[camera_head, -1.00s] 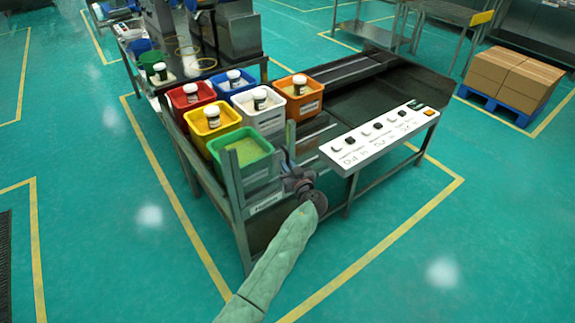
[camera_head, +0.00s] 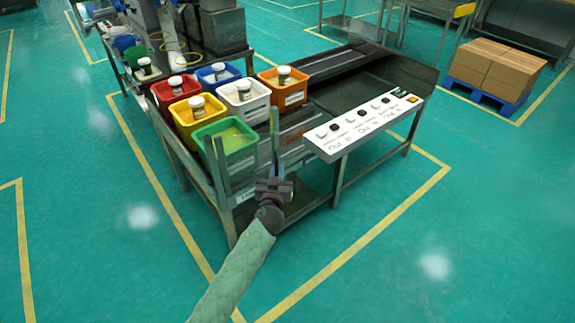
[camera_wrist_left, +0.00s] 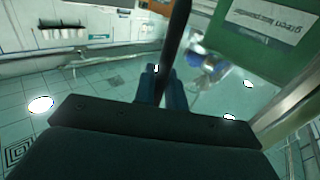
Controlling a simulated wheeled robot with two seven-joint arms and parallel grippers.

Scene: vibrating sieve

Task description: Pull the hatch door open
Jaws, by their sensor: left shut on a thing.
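My left gripper (camera_head: 276,188) is at the near end of the metal bench (camera_head: 224,192), below and beside its right front post. In the left wrist view its fingers (camera_wrist_left: 161,84) are closed on a dark, slim bar (camera_wrist_left: 176,38), which looks like a handle. A green panel with a printed label (camera_wrist_left: 272,25) is at the upper right of the wrist view. My right gripper is out of view.
A green bin (camera_head: 228,142), a yellow bin (camera_head: 200,122) and several other coloured bins with jars stand on the bench. A white control panel (camera_head: 360,130) juts out at right. Boxes (camera_head: 497,67) sit on a blue pallet farther off. The near floor is clear.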

